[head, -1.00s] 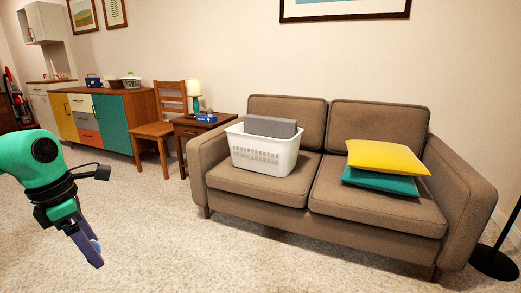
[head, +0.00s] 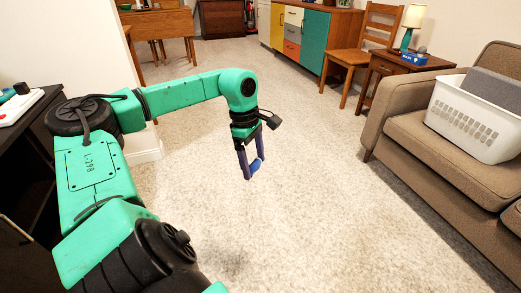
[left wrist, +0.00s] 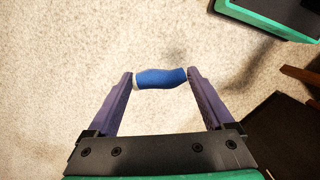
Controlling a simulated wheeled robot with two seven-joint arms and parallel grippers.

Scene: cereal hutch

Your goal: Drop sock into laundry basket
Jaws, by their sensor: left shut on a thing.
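My left gripper (head: 250,172) is shut on a blue sock (head: 255,167) and holds it in the air over the carpet. In the left wrist view the sock (left wrist: 161,78) is rolled up, blue with a whitish end, and pinched between the two fingertips (left wrist: 160,77). The white laundry basket (head: 470,122) stands on the sofa seat at the right of the head view, well to the right of my left gripper. A grey block-like thing (head: 496,87) shows above the basket's rim; whether it is in or behind the basket is unclear. My right gripper is not in view.
The brown sofa (head: 410,115) fills the right side. A wooden chair (head: 365,50) and a side table (head: 400,67) with a lamp stand behind it. Dark furniture (head: 30,150) is at the left. Open carpet (head: 310,200) lies between.

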